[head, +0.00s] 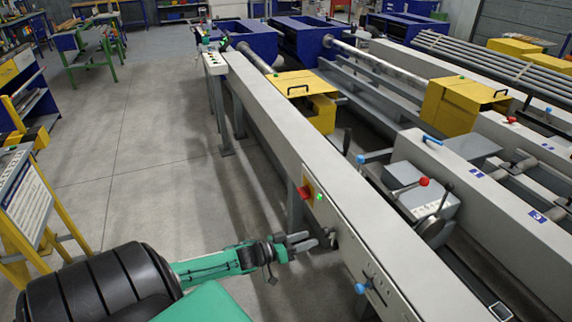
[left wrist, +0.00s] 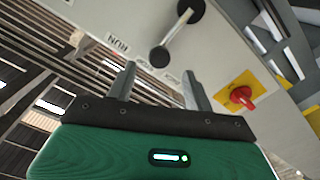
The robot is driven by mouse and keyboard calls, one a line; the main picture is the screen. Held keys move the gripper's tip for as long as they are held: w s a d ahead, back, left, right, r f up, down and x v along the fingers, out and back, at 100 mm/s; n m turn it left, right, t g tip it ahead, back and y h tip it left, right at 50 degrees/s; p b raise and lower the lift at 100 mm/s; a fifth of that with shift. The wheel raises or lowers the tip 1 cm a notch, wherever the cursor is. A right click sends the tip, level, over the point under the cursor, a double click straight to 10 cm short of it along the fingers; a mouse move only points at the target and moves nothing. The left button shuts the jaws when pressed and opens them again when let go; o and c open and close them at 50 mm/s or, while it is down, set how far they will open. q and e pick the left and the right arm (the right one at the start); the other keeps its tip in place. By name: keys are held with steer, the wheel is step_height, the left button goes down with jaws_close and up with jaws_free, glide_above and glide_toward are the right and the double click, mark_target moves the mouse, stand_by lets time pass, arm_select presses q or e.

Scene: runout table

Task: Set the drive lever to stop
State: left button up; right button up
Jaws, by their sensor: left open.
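The drive lever (left wrist: 178,35) shows in the left wrist view as a metal bar running from a black hub to a black ball knob (left wrist: 160,57) on the pale machine panel. A RUN label (left wrist: 118,43) reads upside down beside the knob. Another label, partly hidden near the fingers, is too small to read. My left gripper (left wrist: 160,70) is open, with the knob in line with the gap between its fingers. I cannot tell how deep the knob sits there. In the head view my left gripper (head: 312,241) is at the side of the grey beam, close to a dark part of the lever.
A red switch on a yellow plate (left wrist: 240,97) is on the same panel, right of my fingers. In the head view a blue knob (head: 361,288) sits nearer on the beam's side. A red-knobbed lever (head: 423,181) stands beyond. The floor (head: 130,180) at left is clear.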

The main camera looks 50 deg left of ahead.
arm_select(q)
steer(key=v, duration=0.6)
steer(key=shift+s, duration=0.2)
steer(key=shift+a, duration=0.1)
